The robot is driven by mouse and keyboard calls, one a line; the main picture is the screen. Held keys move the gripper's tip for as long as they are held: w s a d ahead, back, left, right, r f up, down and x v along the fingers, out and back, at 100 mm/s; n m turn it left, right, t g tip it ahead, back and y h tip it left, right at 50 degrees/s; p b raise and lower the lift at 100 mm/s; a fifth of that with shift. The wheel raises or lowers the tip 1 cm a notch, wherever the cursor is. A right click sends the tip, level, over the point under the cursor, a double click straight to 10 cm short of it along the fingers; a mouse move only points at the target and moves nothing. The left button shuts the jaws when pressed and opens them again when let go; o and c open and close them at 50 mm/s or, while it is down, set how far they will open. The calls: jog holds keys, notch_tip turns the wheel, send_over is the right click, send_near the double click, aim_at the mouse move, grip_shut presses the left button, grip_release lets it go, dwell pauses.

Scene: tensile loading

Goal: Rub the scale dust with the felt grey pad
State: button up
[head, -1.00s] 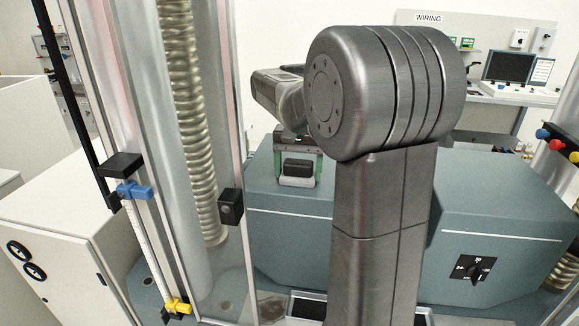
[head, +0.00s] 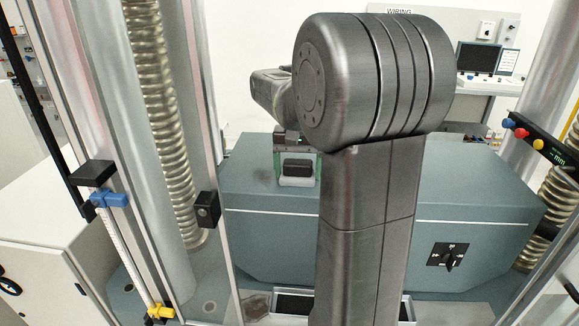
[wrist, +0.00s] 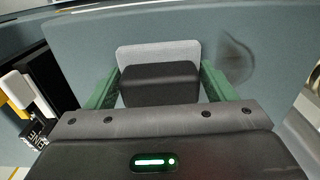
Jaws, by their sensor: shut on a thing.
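My gripper (head: 297,160), with green fingers, is shut on the felt grey pad (head: 296,182), which has a black grip block on a light grey felt face. In the wrist view, the pad (wrist: 158,50) sits between both fingers. The pad is over the teal crosshead block's top near its front edge; I cannot tell if the felt touches it. A dark smudge, apparently the scale dust (head: 262,176), lies on the block just left of the pad. In the wrist view, the smudge (wrist: 236,58) shows to the pad's right, apart from it.
The teal block (head: 400,190) spans the middle. A screw column (head: 165,130) and a clear guard frame with blue (head: 108,199) and yellow (head: 160,312) stops stand at left. Another column with coloured buttons (head: 522,133) stands at right. A brownish patch (head: 257,305) lies on the base below.

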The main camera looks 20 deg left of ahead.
jog(key=shift+w+d, duration=0.2)
jog(key=shift+d, duration=0.3)
jog(key=shift+w+a+p, duration=0.3)
jog(key=shift+w+p, duration=0.3)
jog(key=shift+w, duration=0.2)
jog(key=shift+s+a+r+p, duration=0.1)
jog(key=shift+s+a+p, duration=0.15)
jog(key=shift+a, duration=0.35)
jog(key=shift+s+a+p, duration=0.15)
jog(key=shift+a+p, duration=0.15)
jog(key=shift+a, duration=0.3)
jog(key=shift+s+a+f+p, duration=0.1)
jog(key=shift+s+a+p, duration=0.15)
jog(key=shift+a, duration=0.65)
jog(key=shift+s+a+f+p, duration=0.1)
jog(key=shift+s+a, duration=0.25)
jog(key=shift+a, duration=0.55)
